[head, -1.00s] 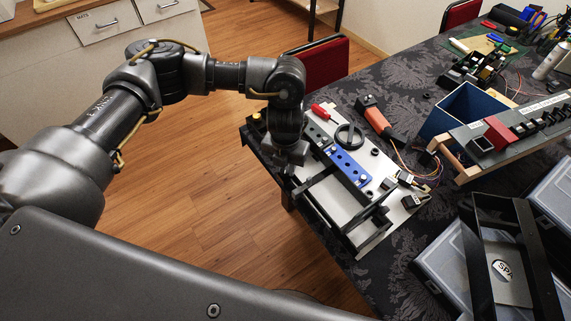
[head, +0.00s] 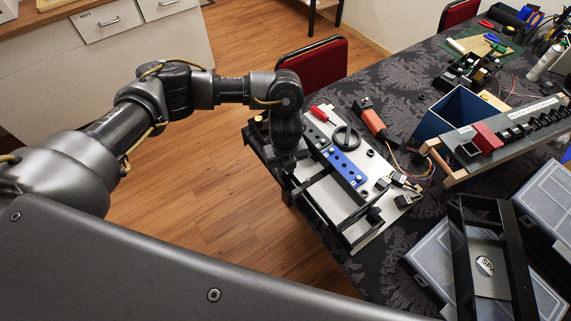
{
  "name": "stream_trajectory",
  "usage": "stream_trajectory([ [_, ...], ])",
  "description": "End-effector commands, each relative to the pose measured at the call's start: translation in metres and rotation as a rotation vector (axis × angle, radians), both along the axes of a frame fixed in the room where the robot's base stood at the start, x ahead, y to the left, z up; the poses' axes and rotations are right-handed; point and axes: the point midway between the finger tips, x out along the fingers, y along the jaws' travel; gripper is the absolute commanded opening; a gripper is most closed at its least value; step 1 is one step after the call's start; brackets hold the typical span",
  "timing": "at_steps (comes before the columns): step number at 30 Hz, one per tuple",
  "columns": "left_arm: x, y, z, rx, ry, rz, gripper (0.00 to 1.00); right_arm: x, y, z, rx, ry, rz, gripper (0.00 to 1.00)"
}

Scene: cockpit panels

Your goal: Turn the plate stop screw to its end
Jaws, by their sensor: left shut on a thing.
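The pale panel (head: 329,206) with black rails lies at the table's left edge. My left gripper (head: 285,165) points down at the panel's left side, beside the black rails (head: 326,185). It is shut on the plate stop screw, which its fingers and wrist hide. How far the screw is turned cannot be seen. A blue perforated strip (head: 345,167) and a black ring-shaped handwheel (head: 346,138) are on the panel to the right of the gripper. My right gripper is not in view.
A red-handled piece (head: 319,113) and an orange-and-black tool (head: 373,123) lie behind the panel. A blue bin (head: 446,113) and a rack of black parts (head: 511,133) stand right. Clear-lidded boxes (head: 429,258) and a black frame (head: 458,255) are at lower right.

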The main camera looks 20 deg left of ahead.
Motion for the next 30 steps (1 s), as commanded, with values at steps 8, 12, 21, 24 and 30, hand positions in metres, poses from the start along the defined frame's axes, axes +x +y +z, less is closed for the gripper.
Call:
stream_trajectory([
  [8,0.0003,-0.0009,0.0009,-0.002,-0.002,0.047,0.02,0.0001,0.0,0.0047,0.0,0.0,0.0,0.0],
  [12,0.0004,-0.0009,0.0007,-0.002,-0.002,0.05,0.02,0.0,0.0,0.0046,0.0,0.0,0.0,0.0],
  [21,0.0005,-0.0009,0.0007,-0.002,-0.002,0.049,0.33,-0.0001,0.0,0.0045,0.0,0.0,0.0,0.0],
  [24,0.0004,-0.0007,0.0005,-0.002,-0.001,0.049,0.46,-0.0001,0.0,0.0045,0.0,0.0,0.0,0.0],
  [30,0.0001,-0.0004,0.0003,-0.001,-0.001,0.049,0.47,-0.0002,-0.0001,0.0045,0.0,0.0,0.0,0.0],
])
